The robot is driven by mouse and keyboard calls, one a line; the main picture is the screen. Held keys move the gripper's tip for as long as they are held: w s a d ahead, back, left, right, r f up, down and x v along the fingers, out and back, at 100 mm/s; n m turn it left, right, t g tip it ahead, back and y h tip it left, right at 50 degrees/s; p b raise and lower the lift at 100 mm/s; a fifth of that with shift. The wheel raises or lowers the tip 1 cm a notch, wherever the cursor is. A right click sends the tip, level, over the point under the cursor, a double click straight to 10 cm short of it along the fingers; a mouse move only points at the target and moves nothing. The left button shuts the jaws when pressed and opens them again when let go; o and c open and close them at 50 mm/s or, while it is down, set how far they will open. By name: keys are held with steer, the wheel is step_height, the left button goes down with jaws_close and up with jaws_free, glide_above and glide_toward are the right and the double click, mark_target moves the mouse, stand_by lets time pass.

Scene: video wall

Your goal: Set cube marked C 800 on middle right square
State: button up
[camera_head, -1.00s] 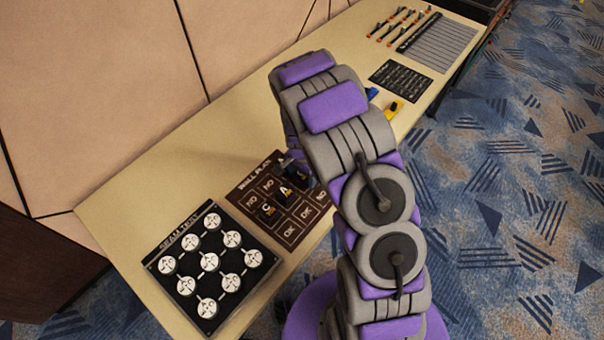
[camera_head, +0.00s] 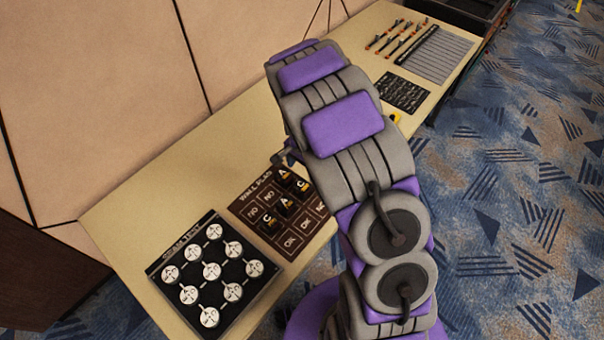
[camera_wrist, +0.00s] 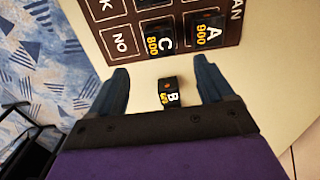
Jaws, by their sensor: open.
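The black cube marked C 800 (camera_wrist: 160,40) sits on the middle right square of the brown wall plan board (camera_wrist: 119,40); in the head view it is the right-hand C cube (camera_head: 301,185). A cube marked A (camera_wrist: 208,30) is on the top right square beside it. My gripper (camera_wrist: 161,72) is open and empty, with its fingers apart, beyond the board's right edge. In the head view my arm hides most of the gripper.
Other A (camera_head: 284,203) and C (camera_head: 268,220) cubes stand on the board. A seam test panel (camera_head: 210,270) with white discs lies left of it. A black card (camera_head: 402,92) and tools (camera_head: 398,38) lie farther along the table. The wall is close behind.

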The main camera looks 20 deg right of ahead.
steer(key=s+r+n, duration=0.4)
steer(key=s+r, duration=0.9)
steer(key=r, duration=0.4)
steer(key=s+r+n+g, duration=0.1)
steer(key=s+r+n, duration=0.2)
steer(key=s, duration=0.7)
steer(key=s+r+n, duration=0.3)
steer(key=s, duration=0.8)
steer(key=shift+s+r+n+g, duration=0.15)
steer(key=shift+r+n+g, duration=0.25)
steer(key=shift+d, duration=0.15)
